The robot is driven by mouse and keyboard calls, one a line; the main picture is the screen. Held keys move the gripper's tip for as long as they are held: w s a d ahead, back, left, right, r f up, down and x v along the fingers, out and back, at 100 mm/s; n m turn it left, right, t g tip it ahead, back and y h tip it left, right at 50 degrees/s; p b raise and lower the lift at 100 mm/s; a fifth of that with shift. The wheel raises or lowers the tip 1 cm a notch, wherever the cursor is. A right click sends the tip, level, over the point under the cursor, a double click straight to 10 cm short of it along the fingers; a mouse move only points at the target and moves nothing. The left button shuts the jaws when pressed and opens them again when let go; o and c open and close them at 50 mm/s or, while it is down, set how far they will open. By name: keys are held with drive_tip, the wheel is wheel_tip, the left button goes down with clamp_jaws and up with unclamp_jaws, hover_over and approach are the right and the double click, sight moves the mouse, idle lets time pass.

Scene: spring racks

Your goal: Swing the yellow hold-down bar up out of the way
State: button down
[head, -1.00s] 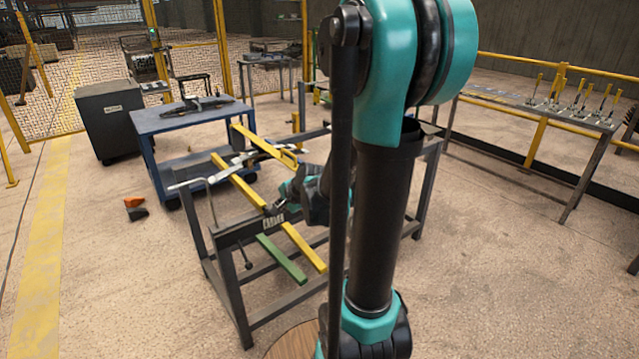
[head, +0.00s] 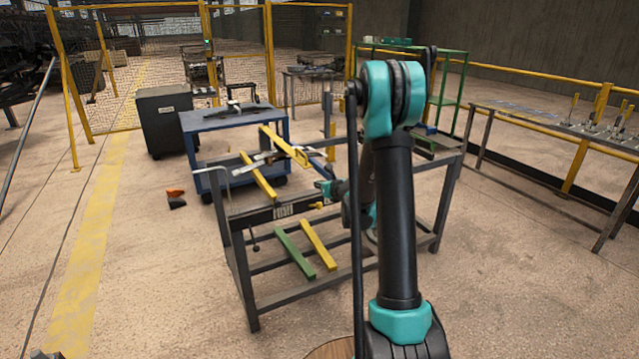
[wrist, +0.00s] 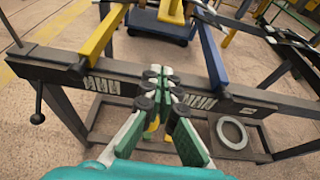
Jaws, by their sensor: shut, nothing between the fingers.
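Two yellow bars show at the top of the dark rack in the head view. One (head: 258,176) runs back from the front rail near a label plate; it also shows in the wrist view (wrist: 104,32), apart from the fingers. The other (head: 284,146) slants farther back. I cannot tell for sure which is the hold-down bar. My gripper (wrist: 163,73) is shut and empty, over the front rail, between the yellow bar and a blue bar (wrist: 210,50). My arm hides most of the gripper in the head view.
The dark rack (head: 245,285) has a lower green bar (head: 293,255) and yellow bar (head: 318,245). A ball-ended lever (wrist: 38,105) hangs at its left. A ring (wrist: 232,132) lies on a lower plate. A blue table (head: 215,118) stands behind.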

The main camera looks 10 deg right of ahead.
drive_tip(key=w+a+r, duration=0.1)
drive_tip(key=w+a, duration=0.1)
drive_tip(key=w, duration=0.5)
drive_tip(key=shift+a+r, duration=0.2)
drive_tip(key=shift+w, duration=0.1)
idle(0.3)
